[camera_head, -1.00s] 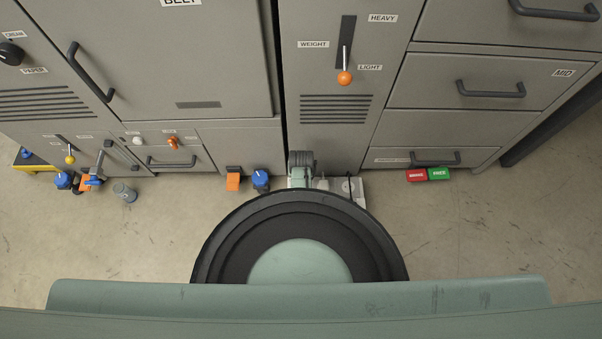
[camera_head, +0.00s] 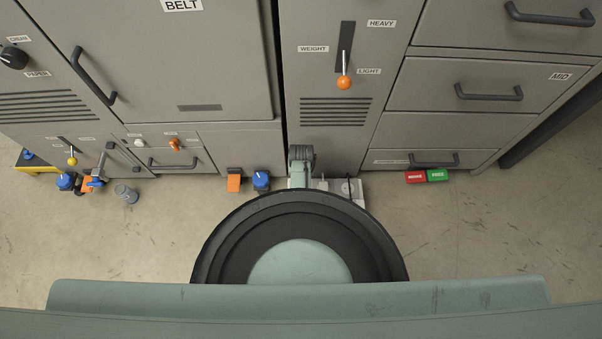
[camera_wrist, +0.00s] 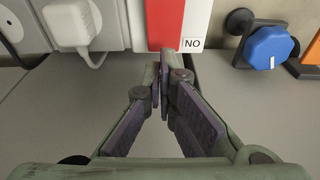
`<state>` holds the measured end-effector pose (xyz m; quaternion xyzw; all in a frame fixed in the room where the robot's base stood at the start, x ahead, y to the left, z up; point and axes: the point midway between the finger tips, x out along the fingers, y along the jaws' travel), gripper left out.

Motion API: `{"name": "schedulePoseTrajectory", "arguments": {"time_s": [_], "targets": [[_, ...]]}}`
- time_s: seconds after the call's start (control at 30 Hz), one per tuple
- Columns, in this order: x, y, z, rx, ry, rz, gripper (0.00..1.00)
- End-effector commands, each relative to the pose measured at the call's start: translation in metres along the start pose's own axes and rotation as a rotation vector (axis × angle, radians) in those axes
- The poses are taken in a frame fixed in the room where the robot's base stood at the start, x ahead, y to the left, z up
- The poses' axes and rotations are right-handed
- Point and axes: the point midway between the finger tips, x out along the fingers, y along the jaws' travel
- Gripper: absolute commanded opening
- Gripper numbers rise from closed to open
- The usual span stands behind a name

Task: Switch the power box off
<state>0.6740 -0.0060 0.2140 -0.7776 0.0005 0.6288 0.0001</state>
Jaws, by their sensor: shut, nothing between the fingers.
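The power box (camera_head: 357,192) is a pale box low at the cabinet foot in the head view, partly behind my arm. In the wrist view, the pale box (camera_wrist: 112,30) fills the upper left, with a white plug (camera_wrist: 72,24) in it.
A blue knob (camera_wrist: 268,47) and an orange piece (camera_wrist: 309,55) are right of the gripper in the wrist view. A red block (camera_head: 415,177) and a green block (camera_head: 437,175) lie by the drawers. A weight lever (camera_head: 344,82) is above. Floor at right is clear.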

Motion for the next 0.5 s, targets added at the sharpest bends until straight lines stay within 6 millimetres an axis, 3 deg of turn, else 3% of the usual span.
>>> {"name": "schedulePoseTrajectory", "arguments": {"time_s": [0.33,0.5], "targets": [[-0.003,0.0,-0.001,0.0,0.0,0.0,0.0],[-0.024,-0.001,-0.011,0.0,0.002,0.0,0.0]]}}
